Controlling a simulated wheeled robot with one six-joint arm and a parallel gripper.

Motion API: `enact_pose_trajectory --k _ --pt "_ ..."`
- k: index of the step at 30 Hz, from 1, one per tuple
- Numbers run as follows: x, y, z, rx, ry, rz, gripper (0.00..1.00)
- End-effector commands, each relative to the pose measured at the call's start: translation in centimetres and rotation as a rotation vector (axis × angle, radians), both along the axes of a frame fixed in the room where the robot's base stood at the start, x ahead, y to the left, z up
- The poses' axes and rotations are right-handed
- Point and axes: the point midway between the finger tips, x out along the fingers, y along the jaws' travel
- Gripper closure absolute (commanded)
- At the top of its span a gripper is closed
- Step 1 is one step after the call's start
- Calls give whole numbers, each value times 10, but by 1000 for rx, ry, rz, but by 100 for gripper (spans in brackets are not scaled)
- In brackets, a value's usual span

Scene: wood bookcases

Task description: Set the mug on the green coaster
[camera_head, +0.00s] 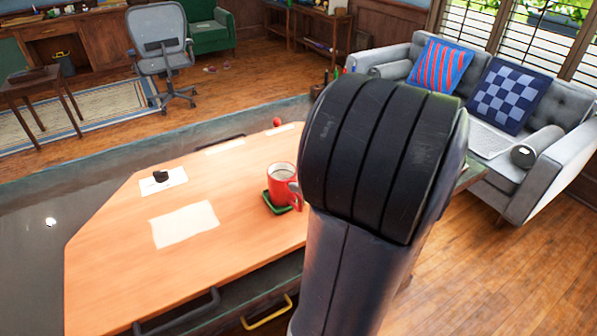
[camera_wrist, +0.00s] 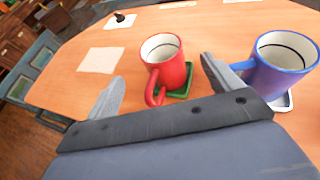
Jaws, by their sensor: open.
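A red mug (camera_head: 282,182) stands upright on the green coaster (camera_head: 271,204) on the wooden table. In the wrist view the red mug (camera_wrist: 166,62) has its handle toward me, and the green coaster (camera_wrist: 186,84) shows at its right and below. My gripper (camera_wrist: 161,72) is open, with one finger to the left of the red mug and one to its right. Both fingers look apart from the mug, with gaps at the sides. In the head view my arm hides the gripper. A blue mug (camera_wrist: 276,66) stands to the right, close to my right finger.
The blue mug stands on a whitish coaster (camera_wrist: 283,101). Paper sheets (camera_head: 185,224) and a small black object (camera_head: 160,176) lie on the table (camera_head: 112,236) to the left. A small red object (camera_head: 276,122) is by the far edge. The table's left part is mostly clear.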

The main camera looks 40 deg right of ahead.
Motion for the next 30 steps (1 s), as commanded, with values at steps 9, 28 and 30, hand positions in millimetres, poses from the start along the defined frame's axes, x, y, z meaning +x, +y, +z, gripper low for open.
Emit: enact_pose_trajectory --k 9,28,30 --pt "-23 -4 10 0 0 0 14" --pt "-2 1 0 1 0 5 14" --pt "8 2 -4 2 0 6 14"
